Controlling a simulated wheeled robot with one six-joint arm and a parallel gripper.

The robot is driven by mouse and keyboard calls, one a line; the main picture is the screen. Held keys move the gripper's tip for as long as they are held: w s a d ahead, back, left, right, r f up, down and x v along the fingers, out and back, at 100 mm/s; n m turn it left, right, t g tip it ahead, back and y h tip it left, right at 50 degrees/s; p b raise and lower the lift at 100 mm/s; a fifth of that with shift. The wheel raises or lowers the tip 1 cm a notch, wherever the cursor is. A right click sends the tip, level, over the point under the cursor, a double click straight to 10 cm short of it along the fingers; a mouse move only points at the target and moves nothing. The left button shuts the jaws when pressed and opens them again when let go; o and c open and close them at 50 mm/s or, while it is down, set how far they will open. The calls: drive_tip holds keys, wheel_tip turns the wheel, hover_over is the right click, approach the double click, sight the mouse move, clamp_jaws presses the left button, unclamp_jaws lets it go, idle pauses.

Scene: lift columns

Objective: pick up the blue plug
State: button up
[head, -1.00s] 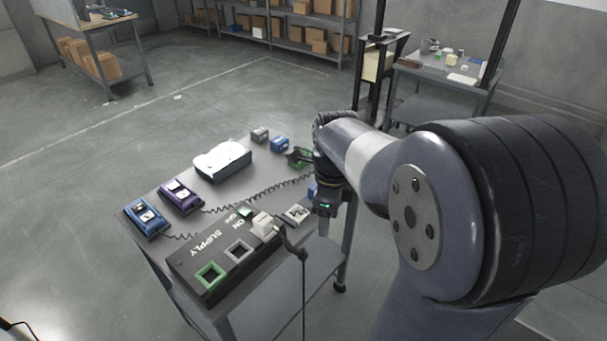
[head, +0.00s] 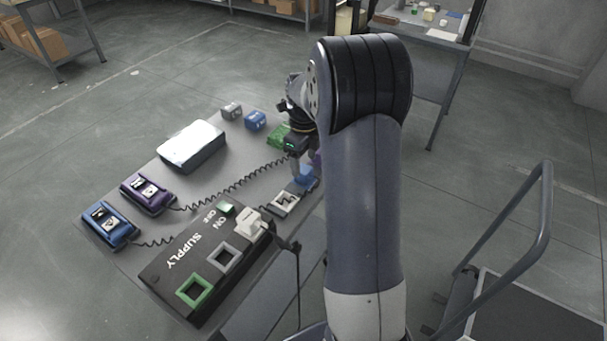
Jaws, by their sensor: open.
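A small blue block (head: 307,177), which looks like the blue plug, lies at the right edge of the table, partly hidden by my gripper and arm. My gripper (head: 303,163) is open, pointing down just above and beside this block; I cannot tell whether they touch. A bit of purple shows right behind the fingers. Another blue block (head: 256,121) stands at the table's far edge. A blue device (head: 110,226) with a coiled cord sits at the left.
A dark supply box (head: 172,275) with coloured sockets and a white plug (head: 248,222) fills the table's near side. A purple device (head: 148,194), a white box (head: 192,146), a grey block (head: 232,111) and a green block (head: 279,136) share the table. A handrail (head: 541,215) stands at right.

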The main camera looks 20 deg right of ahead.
sight(304, 169)
wheel_tip(304, 169, down, 5)
drive_tip(key=shift+w+f+p, duration=0.1)
drive_tip(key=shift+p, duration=0.2)
drive_tip(key=shift+c, duration=0.2)
drive_tip(key=c, duration=1)
drive_tip(key=shift+o, duration=0.2)
wheel_tip(304, 169, up, 10)
drive_tip(key=shift+r, duration=0.1)
